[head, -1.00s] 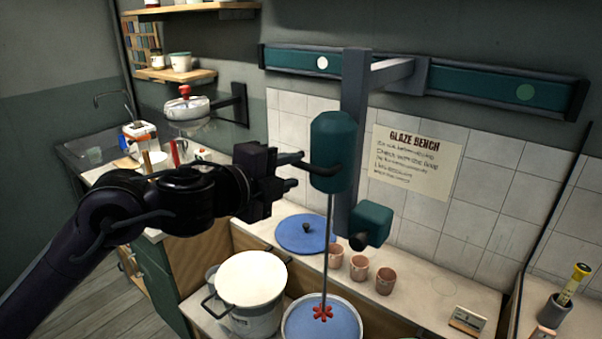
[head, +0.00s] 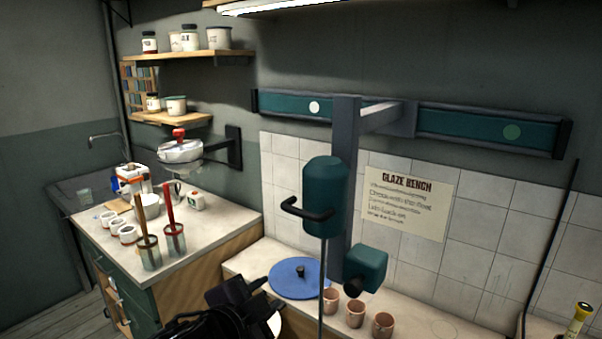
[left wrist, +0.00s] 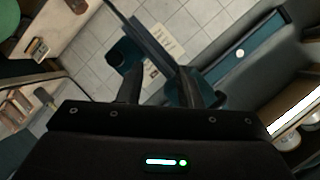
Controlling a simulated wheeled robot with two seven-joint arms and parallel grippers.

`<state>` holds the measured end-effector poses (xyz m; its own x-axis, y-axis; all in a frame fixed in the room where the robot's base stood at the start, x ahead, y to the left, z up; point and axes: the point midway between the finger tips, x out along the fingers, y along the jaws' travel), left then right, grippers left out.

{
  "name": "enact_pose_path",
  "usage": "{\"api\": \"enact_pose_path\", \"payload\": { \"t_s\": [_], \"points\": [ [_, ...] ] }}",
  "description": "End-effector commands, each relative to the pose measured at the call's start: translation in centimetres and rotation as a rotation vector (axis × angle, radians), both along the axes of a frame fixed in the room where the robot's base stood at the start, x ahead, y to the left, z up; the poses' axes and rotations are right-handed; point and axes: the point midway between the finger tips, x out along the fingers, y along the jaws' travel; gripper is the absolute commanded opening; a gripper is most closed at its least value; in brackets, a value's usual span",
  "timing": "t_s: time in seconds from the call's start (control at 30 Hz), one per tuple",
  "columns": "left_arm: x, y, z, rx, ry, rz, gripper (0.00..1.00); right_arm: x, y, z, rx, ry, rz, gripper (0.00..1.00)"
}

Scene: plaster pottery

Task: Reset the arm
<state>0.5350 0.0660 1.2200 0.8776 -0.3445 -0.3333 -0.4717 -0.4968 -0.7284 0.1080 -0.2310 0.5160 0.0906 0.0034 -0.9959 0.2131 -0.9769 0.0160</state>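My left gripper (head: 264,293) is low in the head view, below and to the left of the teal mixer. Its two fingers stand apart with nothing between them; the same open fingers show in the left wrist view (left wrist: 170,85). The teal mixer head (head: 330,182) hangs upright from the wall rail, with a dark handle (head: 303,210) on its left side. The gripper is clear of the handle. The mixer's thin shaft runs down out of the picture. My right gripper is in neither current view.
A blue lid (head: 295,283) lies on the bench just behind the gripper, with several pink cups (head: 355,313) to its right. Jars with tools (head: 174,238) stand on the left counter. A teal rail (head: 488,132) crosses the wall. The air left of the mixer is free.

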Motion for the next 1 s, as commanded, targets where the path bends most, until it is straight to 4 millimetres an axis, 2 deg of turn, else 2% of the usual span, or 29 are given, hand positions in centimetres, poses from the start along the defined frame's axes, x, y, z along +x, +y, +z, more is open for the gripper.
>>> {"api": "enact_pose_path", "payload": {
  "t_s": [0.03, 0.1, 0.2, 0.3, 0.5, 0.77, 1.0],
  "points": [
    [-1.1, 1.0, -2.5, -0.059, 0.092, 0.069, 0.32, 0.0, 0.0, 0.0, 0.000, 0.000, 0.000, 0.00],
    [-2.7, 2.7, -5.6, -0.126, 0.211, 0.174, 0.32, 0.0, 0.0, 0.0, 0.000, 0.000, 0.000, 0.00],
    [-5.5, 5.2, -9.9, -0.206, 0.385, 0.326, 0.32, 0.0, 0.0, 0.0, 0.000, 0.000, 0.000, 0.00],
    [-8.5, 7.4, -13.5, -0.260, 0.535, 0.458, 0.32, 0.0, 0.0, 0.0, 0.000, 0.000, 0.000, 0.00],
    [-14.2, 10.3, -18.3, -0.320, 0.763, 0.655, 0.32, 0.0, 0.0, 0.0, 0.000, 0.000, 0.000, 0.00],
    [-21.3, 12.9, -22.2, -0.363, 1.001, 0.865, 0.32, 0.0, 0.0, 0.0, 0.000, 0.000, 0.000, 0.00],
    [-19.6, 12.6, -30.0, -0.347, 1.021, 0.866, 0.32, -0.1, 0.0, -0.7, 0.000, 0.001, 0.000, 0.00]
  ]
}}
